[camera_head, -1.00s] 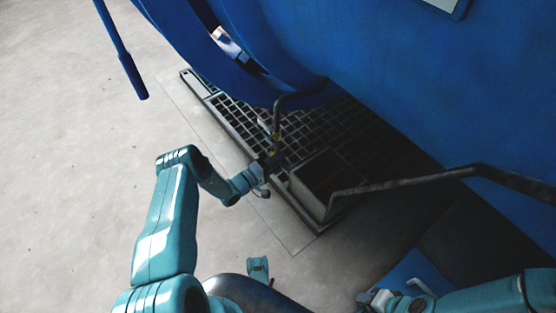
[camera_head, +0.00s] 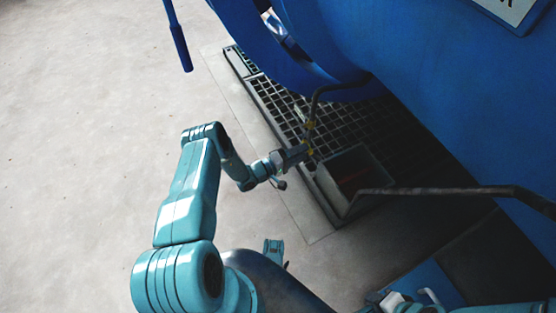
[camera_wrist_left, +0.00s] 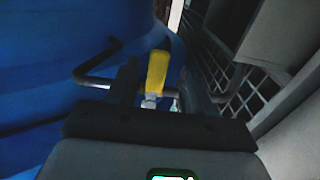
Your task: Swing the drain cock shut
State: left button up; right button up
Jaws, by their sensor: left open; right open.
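The drain cock's yellow handle (camera_wrist_left: 157,72) stands upright in the left wrist view, between the two dark fingers of my open left gripper (camera_wrist_left: 158,85). I cannot tell whether either finger touches it. A bent drain pipe (camera_wrist_left: 92,78) runs in from the left behind the fingers. In the head view, the pipe (camera_head: 318,92) comes down from the blue vessel, with small yellow parts of the drain cock (camera_head: 309,126) near its lower end. My left gripper (camera_head: 303,151) is right beside them and hides part of the cock. My right gripper (camera_head: 398,301) is open at the bottom right, far from the cock.
A grey open box (camera_head: 362,172) stands on the floor grating (camera_head: 275,108) right of the cock. The blue vessel (camera_head: 430,80) fills the upper right. The concrete floor (camera_head: 90,150) at the left is clear.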

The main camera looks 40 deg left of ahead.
pick_arm(q)
jog(key=p+v, duration=0.2)
jog(key=v, duration=1)
jog(key=shift+s+p, duration=0.3)
jog(key=shift+p, duration=0.05)
